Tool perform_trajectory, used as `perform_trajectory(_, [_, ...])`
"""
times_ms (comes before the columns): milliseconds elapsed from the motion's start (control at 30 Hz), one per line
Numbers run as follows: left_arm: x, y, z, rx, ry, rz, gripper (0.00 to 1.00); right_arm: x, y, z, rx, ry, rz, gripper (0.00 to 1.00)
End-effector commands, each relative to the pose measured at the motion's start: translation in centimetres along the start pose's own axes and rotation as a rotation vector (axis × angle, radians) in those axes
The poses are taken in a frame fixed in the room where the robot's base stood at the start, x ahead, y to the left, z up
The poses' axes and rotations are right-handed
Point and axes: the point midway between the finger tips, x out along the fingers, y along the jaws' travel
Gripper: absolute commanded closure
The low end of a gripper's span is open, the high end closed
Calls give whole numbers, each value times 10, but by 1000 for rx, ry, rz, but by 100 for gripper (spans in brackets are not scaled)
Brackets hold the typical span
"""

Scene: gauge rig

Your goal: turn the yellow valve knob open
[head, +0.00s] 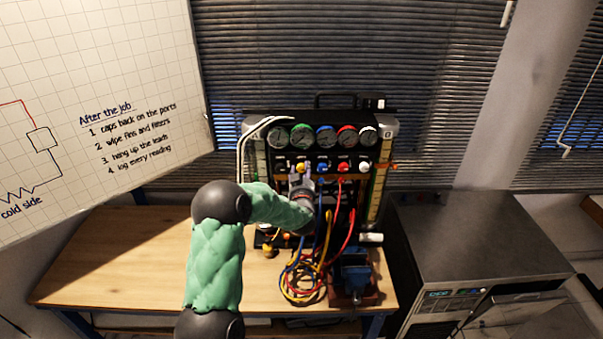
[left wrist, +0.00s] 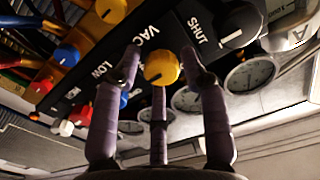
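The yellow valve knob (head: 302,168) is in the row of coloured knobs under the gauges on the rig's black panel. In the left wrist view the yellow knob (left wrist: 162,67) sits between the fingers of my left gripper (left wrist: 162,62), with the lettering VAC and SHUT close by. The fingers are spread to either side of the knob, with small gaps showing; I cannot tell whether any finger touches it. In the head view my left gripper (head: 302,184) is just in front of and below the knob. My right gripper is not in view.
Blue (head: 322,168), red (head: 342,167) and white (head: 364,167) knobs stand right of the yellow one. Coloured hoses (head: 300,278) hang and coil below. A blue vise (head: 354,276) stands at the bench's front right. The wooden bench (head: 120,255) is clear at left.

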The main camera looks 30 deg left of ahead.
Motion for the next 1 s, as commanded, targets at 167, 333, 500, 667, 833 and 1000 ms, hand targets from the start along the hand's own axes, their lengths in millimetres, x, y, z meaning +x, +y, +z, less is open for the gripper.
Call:
perform_trajectory(167, [0,0,0,0,-1,0,100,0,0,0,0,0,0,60])
perform_trajectory(333, [0,0,2,-1,-3,0,100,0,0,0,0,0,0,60])
perform_trajectory(500, [-1,0,4,-26,-4,1,100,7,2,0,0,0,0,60])
perform_trajectory(667, [-1,1,6,-95,-4,0,100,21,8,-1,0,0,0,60])
perform_trajectory(833, [-1,2,9,-219,-4,1,100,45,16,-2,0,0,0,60])
perform_trajectory(1000, [-1,3,10,-375,-5,0,100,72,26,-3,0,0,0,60])
